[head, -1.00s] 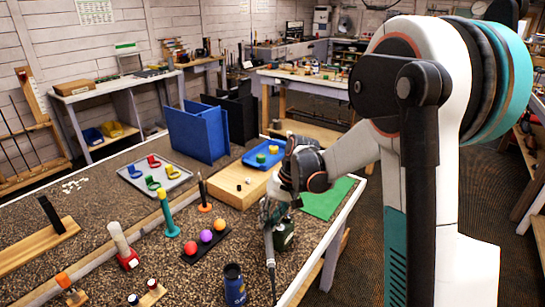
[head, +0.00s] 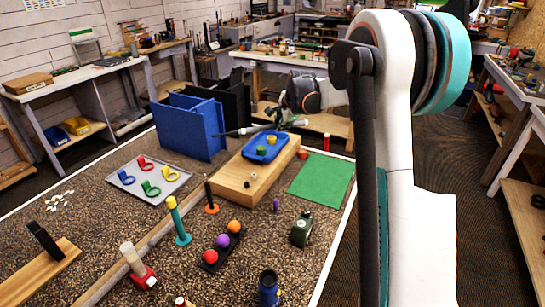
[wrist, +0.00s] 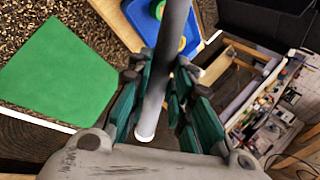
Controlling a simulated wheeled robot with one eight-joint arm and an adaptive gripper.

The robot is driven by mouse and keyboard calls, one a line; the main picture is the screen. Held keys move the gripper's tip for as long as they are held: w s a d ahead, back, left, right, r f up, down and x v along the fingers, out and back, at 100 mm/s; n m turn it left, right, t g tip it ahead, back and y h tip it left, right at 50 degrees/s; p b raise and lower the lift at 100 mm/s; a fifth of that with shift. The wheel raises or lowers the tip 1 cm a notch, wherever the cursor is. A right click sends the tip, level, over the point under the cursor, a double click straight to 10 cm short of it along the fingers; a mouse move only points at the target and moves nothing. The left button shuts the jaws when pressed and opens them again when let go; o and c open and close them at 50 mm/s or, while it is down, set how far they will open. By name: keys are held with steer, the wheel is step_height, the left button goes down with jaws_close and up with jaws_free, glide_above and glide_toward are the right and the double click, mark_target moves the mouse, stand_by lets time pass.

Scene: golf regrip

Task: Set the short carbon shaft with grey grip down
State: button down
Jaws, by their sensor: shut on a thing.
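The short carbon shaft with grey grip is held in my gripper (wrist: 163,72). In the wrist view its grey grip (wrist: 168,60) runs between the teal finger pads, with a pale end near the palm. In the head view the dark shaft (head: 238,131) points left, nearly level, in front of the blue dividers and beyond the blue tray. My gripper (head: 276,119) is shut around it, small and partly hidden by the wrist. The shaft looks raised clear of the table; its far end is out of the wrist view.
The blue tray (head: 259,155) with small rings sits on a wooden block (head: 243,190). Blue dividers (head: 186,134) stand at left. A grey tray (head: 128,186) holds coloured clips.

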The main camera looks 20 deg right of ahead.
step_height(320, 180, down, 18)
steer(key=b, duration=0.4)
steer(key=shift+r, duration=0.15)
steer(key=c, duration=1.4)
jaws_free()
steer(key=shift+c, duration=0.2)
